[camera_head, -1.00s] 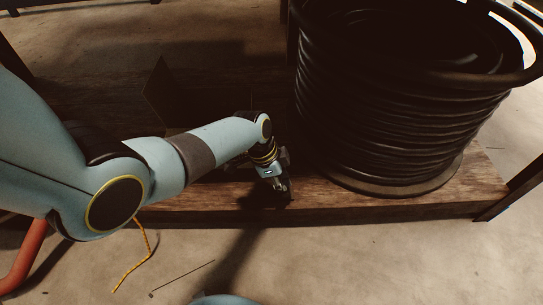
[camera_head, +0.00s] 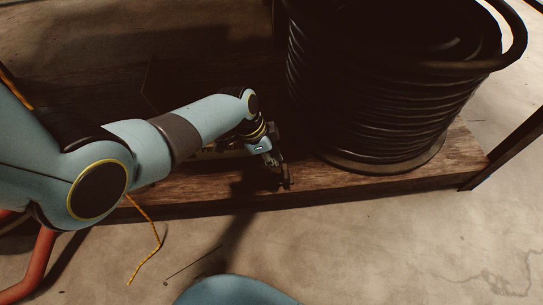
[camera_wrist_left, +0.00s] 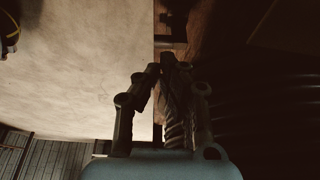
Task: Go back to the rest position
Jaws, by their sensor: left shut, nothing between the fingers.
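My left gripper (camera_head: 285,183) is at the front edge of the wooden shelf (camera_head: 320,188) in the head view, left of the big hose coil (camera_head: 370,95). It is shut and empty. In the left wrist view its fingers (camera_wrist_left: 165,72) come together at the tips, with the shelf edge and dark ribbed hose behind them. My left arm comes in from the left, bent at the elbow. My right gripper is in neither view.
The black hose coil stands on a round base on the shelf. A dark post (camera_head: 505,150) rises at the right. A yellow cord (camera_head: 157,240) and a thin rod (camera_head: 192,264) lie on the floor (camera_head: 400,250). The floor in front of the shelf is mostly clear.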

